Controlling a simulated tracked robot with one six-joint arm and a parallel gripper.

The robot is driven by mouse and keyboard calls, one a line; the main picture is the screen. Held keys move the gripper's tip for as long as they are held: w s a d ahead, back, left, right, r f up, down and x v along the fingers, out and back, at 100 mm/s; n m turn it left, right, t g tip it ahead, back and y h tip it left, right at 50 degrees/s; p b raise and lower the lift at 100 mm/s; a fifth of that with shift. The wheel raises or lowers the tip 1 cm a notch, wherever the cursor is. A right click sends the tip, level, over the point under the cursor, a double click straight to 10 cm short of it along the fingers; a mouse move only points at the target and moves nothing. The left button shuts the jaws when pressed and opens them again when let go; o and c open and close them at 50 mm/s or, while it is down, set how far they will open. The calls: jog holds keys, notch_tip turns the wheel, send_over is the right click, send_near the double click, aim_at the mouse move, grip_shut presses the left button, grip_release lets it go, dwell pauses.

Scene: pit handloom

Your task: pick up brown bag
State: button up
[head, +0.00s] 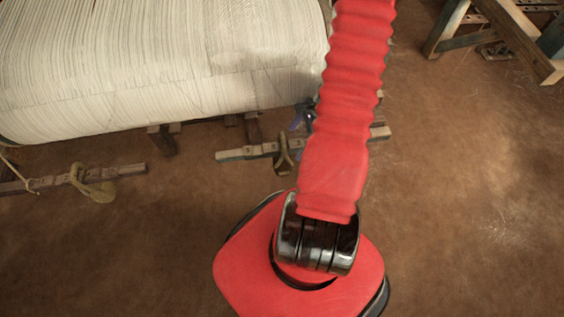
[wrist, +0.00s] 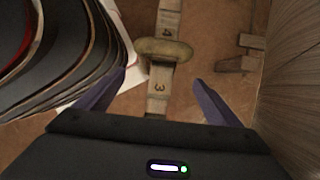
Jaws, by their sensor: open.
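I cannot make out a brown bag in either view. My gripper (wrist: 160,77) is open in the wrist view, with its two purple fingers apart and nothing held between them. A wooden bar (wrist: 157,101) with a tan loop (wrist: 163,50) around it lies beyond and between the fingertips. In the head view my gripper is mostly hidden behind my red arm; only a bit of purple finger (head: 298,122) shows beside the cloth roll, above a wooden bar (head: 248,153) with a brown loop (head: 283,158).
A large roll of white threads (head: 160,70) fills the upper left. Another wooden bar (head: 128,170) with a yellowish loop (head: 93,183) lies at left. A wooden frame (head: 448,28) stands upper right. Dark layered sheets (wrist: 60,60) are close at the left finger. Brown floor (head: 470,200) is clear at right.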

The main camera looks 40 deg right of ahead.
aim_at(284, 141)
jog(key=shift+a, duration=0.1)
jog(key=w+a, duration=0.1)
jog(key=a, duration=0.1)
jog(key=w+a, duration=0.1)
jog(key=a, duration=0.1)
jog(key=shift+w, duration=0.4)
jog(key=shift+w+a+f, duration=0.15)
jog(key=shift+f, duration=0.4)
jog(key=shift+c, duration=0.3)
jog(key=c, duration=1.8)
